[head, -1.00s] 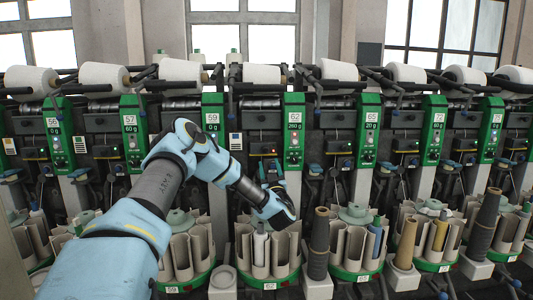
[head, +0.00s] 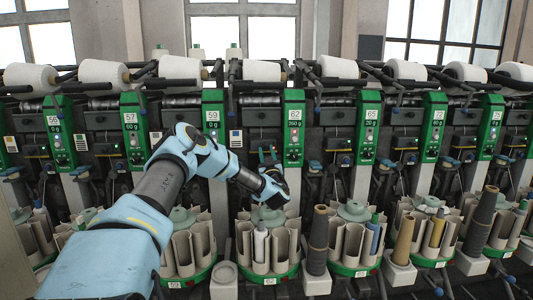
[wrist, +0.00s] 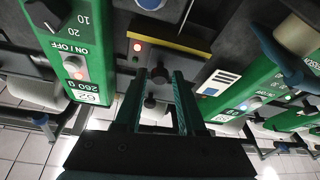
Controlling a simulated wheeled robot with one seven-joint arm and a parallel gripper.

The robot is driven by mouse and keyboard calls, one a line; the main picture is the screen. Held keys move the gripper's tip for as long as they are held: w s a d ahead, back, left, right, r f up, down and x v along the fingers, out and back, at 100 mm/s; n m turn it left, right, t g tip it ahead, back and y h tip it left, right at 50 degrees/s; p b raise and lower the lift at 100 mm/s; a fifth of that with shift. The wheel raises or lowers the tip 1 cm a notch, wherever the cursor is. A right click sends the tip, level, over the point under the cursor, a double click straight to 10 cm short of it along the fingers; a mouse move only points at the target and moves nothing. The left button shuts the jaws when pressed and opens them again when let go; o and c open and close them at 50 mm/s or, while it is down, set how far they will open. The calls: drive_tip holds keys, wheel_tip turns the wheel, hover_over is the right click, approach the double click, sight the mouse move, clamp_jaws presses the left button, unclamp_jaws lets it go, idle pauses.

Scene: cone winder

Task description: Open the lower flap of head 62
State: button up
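Left of that panel is the dark front of the head, with a red light that also shows in the wrist view (wrist: 137,47). In the wrist view a dark round knob (wrist: 159,75) appears between my fingertips. My gripper (wrist: 160,80) is open, its fingers apart on either side of that knob; contact cannot be told. In the head view my gripper (head: 268,156) is in front of head 62, partly covering it. I cannot tell the lower flap's edges.
Head 59's green panel (head: 212,130) stands to the left and head 65's (head: 368,132) to the right. Below is a round magazine (head: 277,268) with grey tubes. A dark cone (head: 318,243) stands beside it. A white yarn package (head: 262,72) sits above.

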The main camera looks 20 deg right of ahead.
clamp_jaws()
idle(1.0)
